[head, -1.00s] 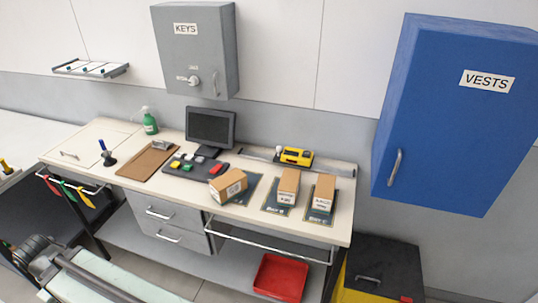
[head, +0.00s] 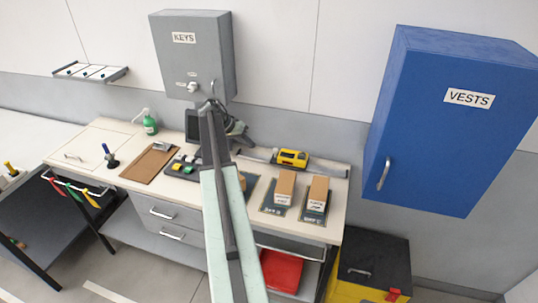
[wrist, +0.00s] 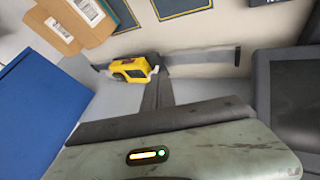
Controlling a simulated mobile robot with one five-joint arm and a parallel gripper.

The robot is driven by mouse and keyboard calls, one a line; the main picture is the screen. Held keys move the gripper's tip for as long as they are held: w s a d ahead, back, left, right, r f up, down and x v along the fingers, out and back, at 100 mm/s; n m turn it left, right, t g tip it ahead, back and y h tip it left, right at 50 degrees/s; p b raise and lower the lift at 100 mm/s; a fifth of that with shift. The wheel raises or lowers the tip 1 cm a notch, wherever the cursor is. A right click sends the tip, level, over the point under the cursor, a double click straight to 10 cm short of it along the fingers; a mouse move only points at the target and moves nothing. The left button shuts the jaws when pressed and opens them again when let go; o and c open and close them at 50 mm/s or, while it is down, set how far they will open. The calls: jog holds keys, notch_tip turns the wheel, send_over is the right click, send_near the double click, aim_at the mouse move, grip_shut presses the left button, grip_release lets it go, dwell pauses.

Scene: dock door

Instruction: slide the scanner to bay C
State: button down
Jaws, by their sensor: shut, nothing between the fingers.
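The yellow and black scanner (head: 292,158) sits on a grey rail (head: 325,168) along the back of the worktop, roughly behind the middle mat. It also shows in the wrist view (wrist: 132,68), with the rail (wrist: 205,58) running past it. My gripper (head: 245,140) is up in front of the monitor, left of the scanner in the head view. In the wrist view its dark shut fingers (wrist: 157,85) point at the rail beside the scanner's end; contact cannot be told. Bay mats carry small labels; the right one (head: 310,219) appears to be bay C.
Cardboard boxes (head: 317,194) stand on the mats in front of the rail. The monitor (wrist: 290,95) is close to my gripper. The blue VESTS cabinet (head: 440,120) hangs at the right, the grey KEYS cabinet (head: 190,60) above the worktop.

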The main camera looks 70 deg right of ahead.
jog(key=b, duration=0.9)
send_near(275, 161)
jog(key=f, duration=0.1)
jog(key=d+f, duration=0.1)
jog(key=f, duration=0.1)
jog(key=d+f, duration=0.1)
jog(key=f, duration=0.1)
jog(key=shift+w+d+f, duration=0.1)
jog(key=shift+w+d, duration=0.05)
jog(key=shift+w, duration=0.15)
jog(key=s, duration=0.1)
jog(key=s+r+p, duration=0.1)
jog(key=shift+s+r, duration=0.1)
jog(key=shift+s, duration=0.75)
